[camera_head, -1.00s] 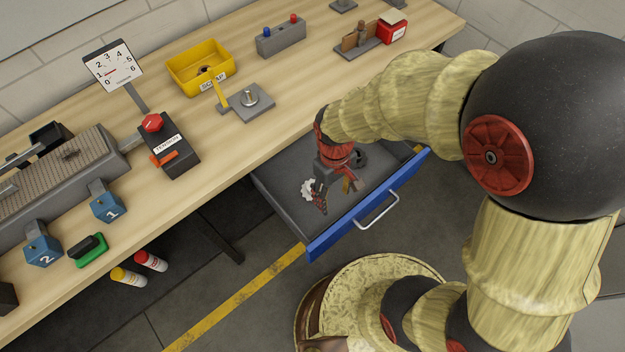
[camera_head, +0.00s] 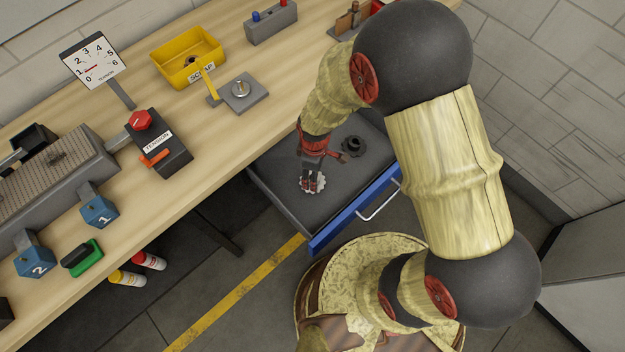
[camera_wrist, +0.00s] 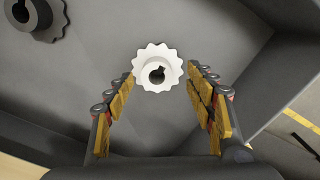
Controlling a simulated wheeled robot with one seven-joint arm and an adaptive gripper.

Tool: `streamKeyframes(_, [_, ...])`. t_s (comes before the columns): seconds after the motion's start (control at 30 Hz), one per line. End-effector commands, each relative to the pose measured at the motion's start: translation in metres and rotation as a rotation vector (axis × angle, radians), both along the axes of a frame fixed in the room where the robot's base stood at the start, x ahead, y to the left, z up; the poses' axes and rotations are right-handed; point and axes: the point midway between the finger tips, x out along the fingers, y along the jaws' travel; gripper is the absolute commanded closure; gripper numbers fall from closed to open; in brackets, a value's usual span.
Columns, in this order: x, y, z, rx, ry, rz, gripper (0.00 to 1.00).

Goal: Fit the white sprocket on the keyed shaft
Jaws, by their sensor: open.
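The white sprocket (camera_wrist: 157,67) lies in the open drawer, its toothed rim, hub and keyed bore facing the wrist camera. In the head view the white sprocket (camera_head: 313,186) shows partly behind my fingers. My gripper (camera_wrist: 160,88) is open, with one finger on each side of the sprocket in the wrist view; I cannot tell whether they touch it. In the head view my gripper (camera_head: 314,184) is low in the drawer. On the bench, a short metal shaft (camera_head: 240,88) stands upright on a grey square plate (camera_head: 246,103); its key cannot be made out.
A dark sprocket (camera_head: 353,146) lies in the same drawer, also seen in the wrist view (camera_wrist: 38,17). The blue-fronted drawer (camera_head: 358,209) has raised walls around my gripper. The yellow scrap bin (camera_head: 178,67) and tension box (camera_head: 163,147) stand near the shaft plate.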

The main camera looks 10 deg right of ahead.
Motion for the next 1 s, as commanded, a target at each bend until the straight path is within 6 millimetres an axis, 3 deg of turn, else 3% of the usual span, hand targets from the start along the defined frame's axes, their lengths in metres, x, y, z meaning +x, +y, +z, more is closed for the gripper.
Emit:
streamKeyframes(0.3, [0.005,-0.002,-0.044,-0.001,0.003,-0.001,0.45])
streamKeyframes(0.57, [0.005,-0.002,-0.044,0.000,0.000,-0.001,0.46])
streamKeyframes(1.0, [0.005,-0.002,-0.045,0.000,0.001,-0.002,0.71])
